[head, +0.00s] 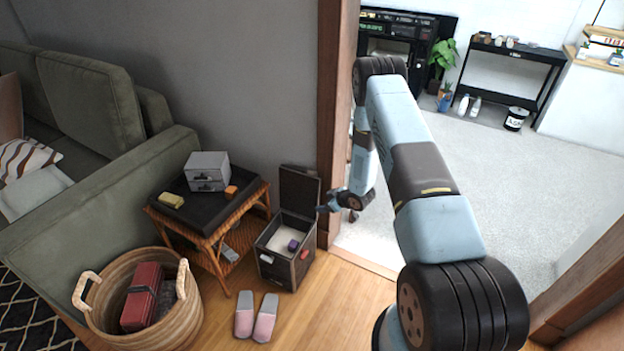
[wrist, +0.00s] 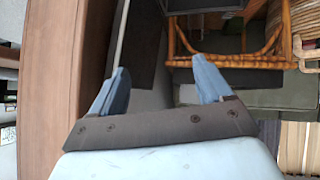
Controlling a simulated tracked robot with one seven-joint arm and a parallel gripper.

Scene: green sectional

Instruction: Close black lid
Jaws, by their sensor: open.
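The black lid (head: 299,191) stands open and roughly upright at the back of a dark box (head: 272,268). The box's light interior shows, with a small purple item (head: 292,245) inside. My gripper (head: 322,209) is beside the lid's right edge, near the door frame. In the wrist view, my gripper (wrist: 163,82) has its two blue fingers spread apart with nothing clearly held. A dark panel (wrist: 146,45), which looks like the lid, lies ahead near the left finger. I cannot tell whether a finger touches it.
A wicker side table (head: 232,222) with a grey box (head: 207,171) on top stands left of the dark box. A wicker basket (head: 180,322) and slippers (head: 255,317) are in front. The wooden door frame (head: 336,110) is close on the right.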

